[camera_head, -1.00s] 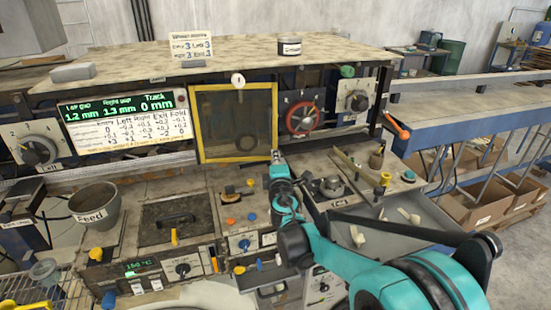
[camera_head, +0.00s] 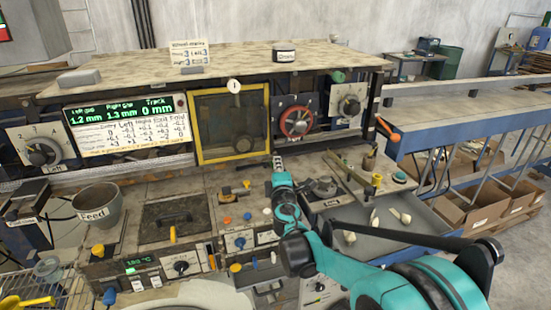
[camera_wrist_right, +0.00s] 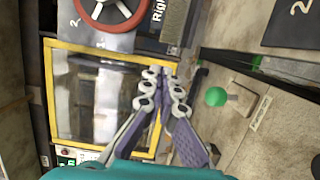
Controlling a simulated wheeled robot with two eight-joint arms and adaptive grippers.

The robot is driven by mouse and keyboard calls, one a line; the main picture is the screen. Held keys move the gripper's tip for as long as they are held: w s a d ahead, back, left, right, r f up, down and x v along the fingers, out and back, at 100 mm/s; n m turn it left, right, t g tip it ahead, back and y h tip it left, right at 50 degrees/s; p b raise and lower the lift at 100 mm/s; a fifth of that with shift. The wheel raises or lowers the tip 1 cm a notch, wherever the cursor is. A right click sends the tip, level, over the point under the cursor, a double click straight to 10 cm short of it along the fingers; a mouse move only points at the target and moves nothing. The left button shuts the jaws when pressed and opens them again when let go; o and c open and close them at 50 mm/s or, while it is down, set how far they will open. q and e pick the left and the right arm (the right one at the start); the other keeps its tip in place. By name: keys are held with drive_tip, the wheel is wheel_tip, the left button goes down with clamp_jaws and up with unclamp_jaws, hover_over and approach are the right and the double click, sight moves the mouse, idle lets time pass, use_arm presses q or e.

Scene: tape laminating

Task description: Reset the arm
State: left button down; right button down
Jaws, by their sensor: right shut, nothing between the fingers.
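My right arm reaches in from the lower right in the head view. Its gripper (camera_head: 277,160) is shut and empty, pointing up in front of the machine, just below the lower right corner of the yellow-framed window (camera_head: 204,158). In the right wrist view the gripper (camera_wrist_right: 165,72) shows with its fingertips together, over the edge of the same yellow frame (camera_wrist_right: 102,44); I cannot tell if it touches anything. My left gripper is not in view.
A red handwheel (camera_head: 297,121) and a right dial (camera_head: 349,104) sit right of the window. A display (camera_head: 126,121) reads 1.2 mm, 1.3 mm and 0 mm. A feed pot (camera_head: 96,205) stands at left. A grey tray (camera_head: 375,226) lies behind my arm.

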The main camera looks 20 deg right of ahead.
drive_tip(key=s+d+f+m+g+h+p, duration=0.1)
drive_tip(key=s+d+f+m+g, duration=0.15)
drive_tip(key=s+m, duration=0.6)
drive_tip(key=s+d+f+m+g+h+p, duration=0.1)
drive_tip(key=s+d+f+m+g, duration=0.2)
drive_tip(key=s, duration=1)
drive_tip(key=s+a+f+m+g+y, duration=0.2)
drive_tip(key=s+a+f, duration=0.2)
drive_tip(key=s, duration=0.3)
drive_tip(key=s+a+f+m+g+y, duration=0.2)
drive_tip(key=s+a+f+g+y, duration=0.1)
drive_tip(key=s, duration=0.4)
drive_tip(key=shift+a+f, duration=0.65)
drive_tip(key=shift+a, duration=0.5)
